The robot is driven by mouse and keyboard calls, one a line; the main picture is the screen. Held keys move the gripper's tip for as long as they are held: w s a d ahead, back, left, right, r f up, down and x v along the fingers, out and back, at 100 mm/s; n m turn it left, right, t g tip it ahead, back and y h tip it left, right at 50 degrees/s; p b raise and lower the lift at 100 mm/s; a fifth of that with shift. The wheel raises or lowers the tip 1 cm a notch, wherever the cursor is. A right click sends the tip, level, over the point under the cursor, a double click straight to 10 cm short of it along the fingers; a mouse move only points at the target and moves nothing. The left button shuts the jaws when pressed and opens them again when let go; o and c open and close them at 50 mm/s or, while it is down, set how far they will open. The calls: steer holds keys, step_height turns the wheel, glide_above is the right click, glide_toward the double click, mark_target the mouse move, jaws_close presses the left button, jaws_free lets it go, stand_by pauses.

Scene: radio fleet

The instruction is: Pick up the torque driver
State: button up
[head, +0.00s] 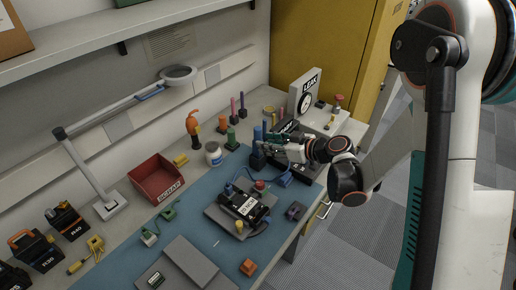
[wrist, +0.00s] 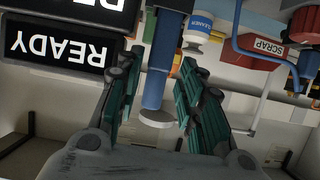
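A blue upright cylindrical tool (head: 257,133), which looks like the torque driver, stands in a dark block at the back right of the blue mat. In the wrist view my gripper (wrist: 162,60) is open, with one green-padded finger on each side of the tool and small gaps visible. An orange-handled tool (head: 192,122) stands farther left; I cannot tell its kind.
A black READY unit (wrist: 62,50) is close beside my left finger in the wrist view. A white jar (head: 213,154), a red SCRAP bin (head: 157,180) and a black device (head: 243,207) on a grey plate stand nearby. The front of the blue mat (head: 222,262) has free room.

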steer(key=shift+b+x, duration=0.65)
steer(key=shift+x, duration=2.5)
jaws_close()
